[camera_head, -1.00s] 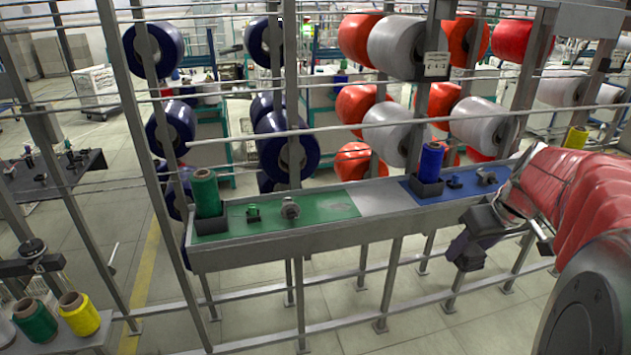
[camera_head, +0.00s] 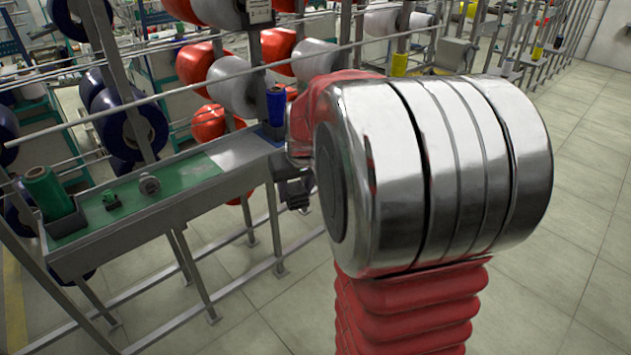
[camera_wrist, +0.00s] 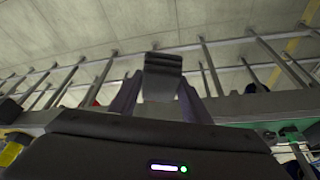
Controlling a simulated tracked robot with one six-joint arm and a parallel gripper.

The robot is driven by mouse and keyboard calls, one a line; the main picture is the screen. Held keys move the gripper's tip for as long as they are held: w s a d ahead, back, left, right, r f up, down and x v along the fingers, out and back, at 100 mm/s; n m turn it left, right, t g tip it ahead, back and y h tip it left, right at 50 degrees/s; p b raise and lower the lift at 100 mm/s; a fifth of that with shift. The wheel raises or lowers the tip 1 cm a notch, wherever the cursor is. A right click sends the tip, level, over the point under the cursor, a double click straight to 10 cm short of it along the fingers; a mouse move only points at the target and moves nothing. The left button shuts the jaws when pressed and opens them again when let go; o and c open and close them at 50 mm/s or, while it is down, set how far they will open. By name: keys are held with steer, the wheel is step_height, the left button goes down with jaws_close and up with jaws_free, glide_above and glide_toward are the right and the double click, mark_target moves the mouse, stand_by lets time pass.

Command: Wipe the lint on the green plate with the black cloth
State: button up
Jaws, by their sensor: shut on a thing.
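The green plate (camera_head: 188,174) lies along the left part of a grey bench in the head view, and a strip of it shows at the right in the wrist view (camera_wrist: 238,127). My gripper (camera_head: 297,195) is in front of and below the bench's right part, apart from the green plate. In the wrist view my gripper (camera_wrist: 163,72) is shut on the dark black-purple cloth (camera_wrist: 124,96), which shows on both sides of the fingers. In the head view the cloth is too small and dark to tell from the gripper.
A green spool (camera_head: 45,190) stands in a dark holder at the plate's left end. A blue spool (camera_head: 277,106) is farther right.

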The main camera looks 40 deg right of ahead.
steer(key=w+a+f+n, duration=0.1)
steer(key=w+a+f, duration=0.2)
steer(key=a, duration=0.9)
steer(key=w+a+f+n+y, duration=0.1)
steer(key=w+a+f+n, duration=0.1)
steer(key=w+a+f, duration=0.2)
steer(key=a+f, duration=0.3)
steer(key=a, duration=0.5)
steer(key=shift+w+f+n, duration=0.15)
steer(key=shift+f+n, duration=0.15)
steer(key=shift+f, duration=0.1)
steer(key=shift+a, duration=0.15)
